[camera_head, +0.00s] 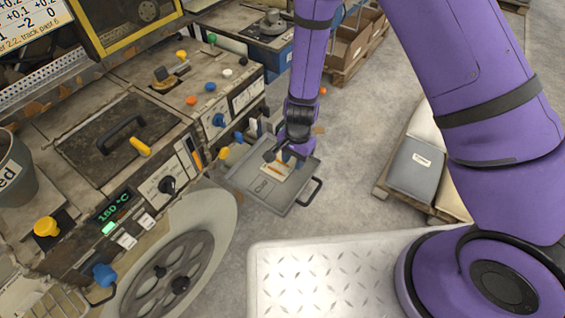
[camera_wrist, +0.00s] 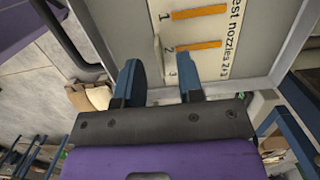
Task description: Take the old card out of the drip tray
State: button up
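The drip tray (camera_head: 265,190) is a shallow grey tray with a dark handle, sticking out from the machine's side. The old card (camera_head: 273,168) is cream with orange stripes and lies in the tray.
The machine (camera_head: 110,120) with knobs and a handled lid fills the left. A tray handle (camera_head: 312,192) juts out beside my gripper. A pallet with grey and cream packages (camera_head: 415,165) stands on the right. Floor between pallet and tray is clear.

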jog(key=shift+s+f, duration=0.1)
jog(key=shift+f, duration=0.75)
grip_shut()
jog(key=shift+r, duration=0.2)
